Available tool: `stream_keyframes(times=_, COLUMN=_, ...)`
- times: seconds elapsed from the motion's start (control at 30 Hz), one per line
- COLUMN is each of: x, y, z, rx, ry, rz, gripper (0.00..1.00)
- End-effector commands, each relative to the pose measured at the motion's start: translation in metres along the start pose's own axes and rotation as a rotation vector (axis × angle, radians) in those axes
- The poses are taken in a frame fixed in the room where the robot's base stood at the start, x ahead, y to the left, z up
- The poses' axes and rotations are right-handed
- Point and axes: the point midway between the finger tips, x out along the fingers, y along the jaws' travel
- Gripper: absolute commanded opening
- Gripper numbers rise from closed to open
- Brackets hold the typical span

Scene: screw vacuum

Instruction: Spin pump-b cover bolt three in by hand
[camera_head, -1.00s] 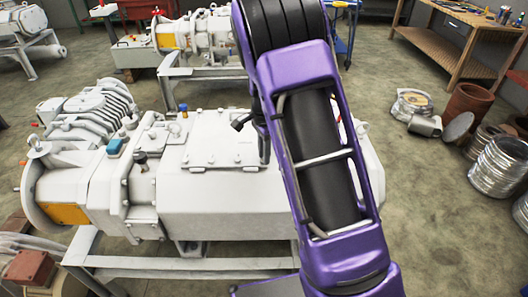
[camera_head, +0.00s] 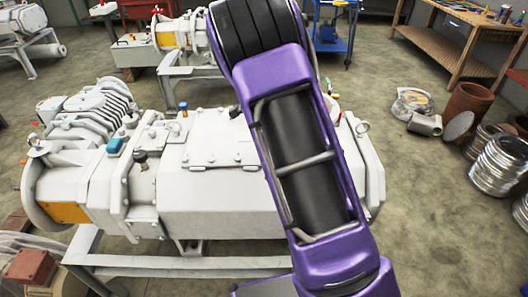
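A large white pump (camera_head: 235,200) lies on a white frame in front of me; I cannot tell from any label whether it is pump-b. A flat cover plate (camera_head: 205,148) with several small bolts along its edge is on its top. My purple and black arm crosses in front of the pump and hides the right part of the plate and the top beside it. My gripper is hidden behind the arm; only a small dark piece shows at the arm's left edge, and I cannot tell whether it is part of the gripper. No loose bolt can be made out.
A second white pump (camera_head: 185,40) stands on a frame behind. A blue cart (camera_head: 333,40) and a wooden workbench (camera_head: 470,40) are at the back. Metal drums (camera_head: 500,165) and a brown pot (camera_head: 468,103) stand at the right.

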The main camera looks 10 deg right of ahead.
Motion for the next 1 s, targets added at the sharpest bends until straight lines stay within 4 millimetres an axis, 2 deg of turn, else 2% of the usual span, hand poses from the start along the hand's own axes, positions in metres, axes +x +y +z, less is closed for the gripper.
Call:
stream_keyframes(times=0.03, x=-0.005, y=-0.0036, z=0.0023, rx=0.007, ry=-0.007, rz=-0.012, gripper=0.0)
stream_keyframes(times=0.53, x=-0.005, y=-0.0038, z=0.0023, rx=0.022, ry=-0.007, rz=-0.013, gripper=0.0)
stream_keyframes(times=0.57, x=-0.005, y=-0.0038, z=0.0023, rx=0.022, ry=-0.007, rz=-0.013, gripper=0.31)
stream_keyframes(times=0.7, x=-0.0035, y=-0.0027, z=0.0017, rx=0.022, ry=-0.005, rz=-0.009, gripper=0.56)
stream_keyframes(times=1.0, x=-0.002, y=-0.0011, z=0.0007, rx=0.022, ry=-0.002, rz=-0.004, gripper=0.56)
